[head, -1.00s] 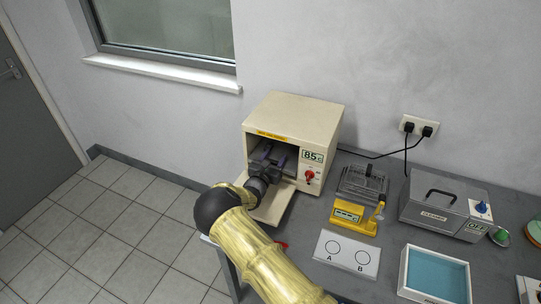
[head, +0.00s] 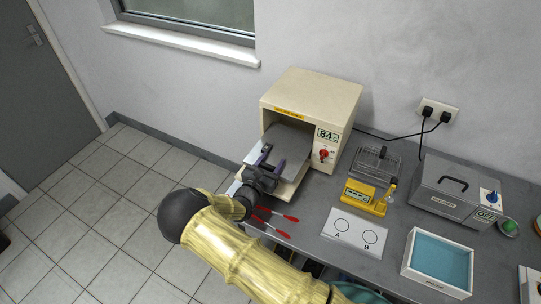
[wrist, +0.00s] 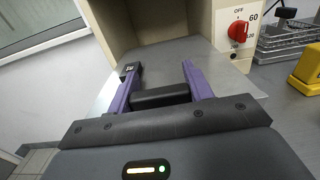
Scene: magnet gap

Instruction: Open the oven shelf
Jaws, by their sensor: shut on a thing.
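The cream oven (head: 312,92) stands at the back left of the bench, its front open and its door (head: 289,191) folded down. The grey flat shelf (head: 287,143) sticks out of the opening over the door. It also shows in the wrist view (wrist: 175,58), running back into the oven. My gripper (head: 266,161) is at the shelf's front edge. Its purple fingers (wrist: 158,78) are shut on the shelf's black handle bar (wrist: 160,97), which lies between them. My gripper and arm hide part of the shelf's front and the door.
A red dial (head: 323,155) is on the oven's right front, under a display reading about 84. Red-handled tools (head: 272,222) lie in front of the oven. A wire rack (head: 376,163), yellow device (head: 366,198) and A/B plate (head: 355,232) stand to the right.

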